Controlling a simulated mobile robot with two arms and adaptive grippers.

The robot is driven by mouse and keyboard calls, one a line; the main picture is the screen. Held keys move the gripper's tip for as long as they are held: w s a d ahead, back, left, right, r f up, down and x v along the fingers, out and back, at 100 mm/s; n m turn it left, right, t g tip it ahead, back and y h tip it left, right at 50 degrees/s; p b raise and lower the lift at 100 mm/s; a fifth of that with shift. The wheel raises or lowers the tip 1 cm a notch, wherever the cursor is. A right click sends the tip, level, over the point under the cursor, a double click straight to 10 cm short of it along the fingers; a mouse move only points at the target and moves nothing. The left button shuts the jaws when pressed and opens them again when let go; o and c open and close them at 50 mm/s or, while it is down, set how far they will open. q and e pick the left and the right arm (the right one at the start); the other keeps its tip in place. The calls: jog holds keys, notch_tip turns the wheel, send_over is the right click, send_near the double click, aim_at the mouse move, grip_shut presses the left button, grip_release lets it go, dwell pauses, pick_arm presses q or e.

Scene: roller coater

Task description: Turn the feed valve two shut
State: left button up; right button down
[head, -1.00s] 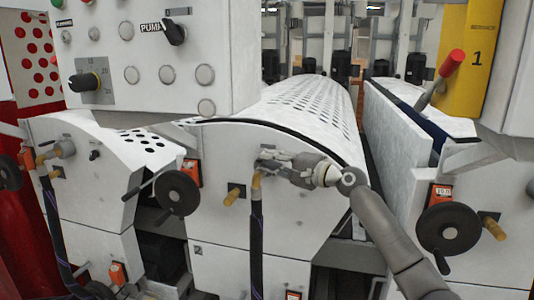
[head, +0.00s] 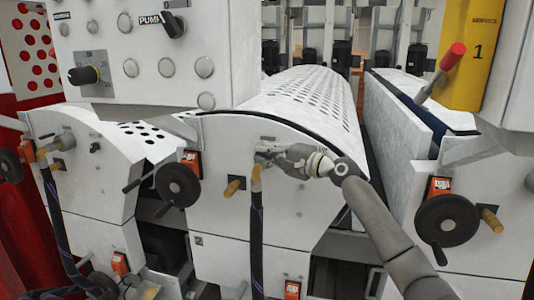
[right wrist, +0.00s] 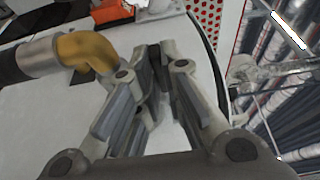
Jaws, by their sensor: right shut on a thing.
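Feed valve two sits on the white front panel of the middle unit (head: 225,165), at the top of a dark hose (head: 257,240). Its brass elbow (head: 256,174) shows just below my right gripper (head: 264,155). The elbow also shows in the right wrist view (right wrist: 85,50), left of the fingers. My right gripper, also in the right wrist view (right wrist: 158,62), is shut on the valve's handle, which the fingers mostly hide. I cannot tell the handle's angle. My left gripper is not in view.
A black handwheel (head: 178,185) and a brass knob (head: 233,187) are left of the gripper. Another handwheel (head: 447,220) is on the right unit. A control box (head: 150,60) overhangs at upper left. A red-handled lever (head: 450,60) is at upper right.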

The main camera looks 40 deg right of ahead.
jog(key=shift+s+d+f+n+g+y+b, duration=0.15)
jog(key=shift+d+n+g+y+b, duration=0.25)
jog(key=shift+n+g+y+b, duration=0.45)
jog(key=shift+s+d+r+n+g+y+b, duration=0.15)
jog(key=shift+d+n+g+y+b, duration=0.35)
jog(key=shift+y, duration=0.6)
jog(key=shift+s+d+f+n+g+y+b, duration=0.15)
jog(key=shift+d+n+g+y+b, duration=0.3)
jog(key=shift+n+y, duration=0.45)
jog(key=shift+a, duration=0.15)
jog(key=c, duration=1.8)
grip_release()
jog(key=shift+c, duration=0.2)
jog(key=v, duration=1.2)
